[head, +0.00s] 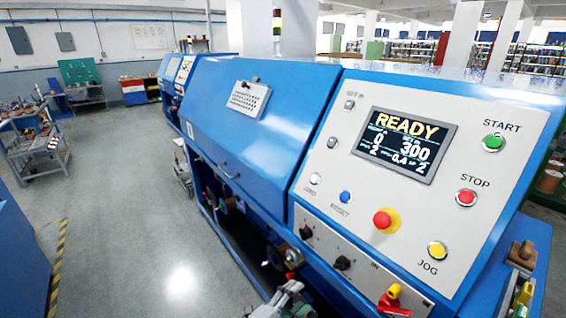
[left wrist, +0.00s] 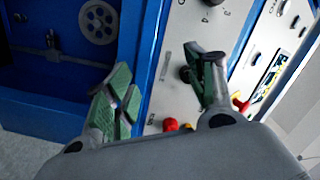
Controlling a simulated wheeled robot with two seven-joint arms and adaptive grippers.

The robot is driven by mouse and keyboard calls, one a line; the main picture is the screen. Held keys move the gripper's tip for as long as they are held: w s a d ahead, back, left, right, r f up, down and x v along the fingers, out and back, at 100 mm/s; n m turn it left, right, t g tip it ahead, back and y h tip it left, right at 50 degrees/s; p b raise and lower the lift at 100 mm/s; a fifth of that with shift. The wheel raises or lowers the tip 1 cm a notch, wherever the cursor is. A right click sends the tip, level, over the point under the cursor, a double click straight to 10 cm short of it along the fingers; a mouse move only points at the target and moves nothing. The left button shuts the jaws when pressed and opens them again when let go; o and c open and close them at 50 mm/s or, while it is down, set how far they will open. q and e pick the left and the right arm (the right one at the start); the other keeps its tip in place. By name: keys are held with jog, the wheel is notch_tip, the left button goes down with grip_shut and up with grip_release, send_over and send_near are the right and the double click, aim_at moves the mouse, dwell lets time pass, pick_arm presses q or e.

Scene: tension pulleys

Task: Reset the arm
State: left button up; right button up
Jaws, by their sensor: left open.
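The machine's control panel (head: 475,115) has a lit screen (head: 407,143) reading READY, with a blue button (head: 345,197) labelled RESET below it. My left gripper (head: 287,300) is at the bottom of the head view, below the lower switch strip (head: 335,250). In the left wrist view, my left gripper (left wrist: 163,88) has its green-padded fingers spread, with nothing between them. No separate arm of the machine can be made out clearly. My right gripper is not in view.
A red stop knob (head: 384,220) on a yellow ring and black knobs (head: 342,262) stick out of the panel. A pulley-like wheel (left wrist: 97,22) sits in the dark machine opening. A cart (head: 35,145) stands at the left; the floor (head: 140,220) between is clear.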

pick_arm(q)
jog(key=w+a+f+n+g+y, duration=0.15)
jog(key=a+f+n+y, duration=0.25)
jog(key=a+f, duration=0.6)
jog(key=w+a+f+n+y, duration=0.35)
jog(key=a+f, duration=0.35)
jog(key=f, duration=0.6)
jog(key=s+a+f+n+g+y, duration=0.1)
jog(key=s+a+f+n+y, duration=0.2)
jog(key=a+f, duration=0.45)
jog(key=s+a+f+n+g+y, duration=0.1)
jog(key=s+a+f+n+g, duration=0.1)
jog(key=s+a+f, duration=0.55)
jog(key=s+a+f+n+g+y, duration=0.2)
jog(key=s+a+f+n+g, duration=0.3)
jog(key=s+f, duration=0.95)
jog(key=s+d+f, duration=0.2)
jog(key=s, duration=0.8)
jog(key=s+d+f+n+g, duration=0.1)
jog(key=s+d, duration=0.1)
jog(key=s, duration=0.7)
jog(key=shift+s+d+f+h, duration=0.35)
jog(key=shift+f, duration=0.05)
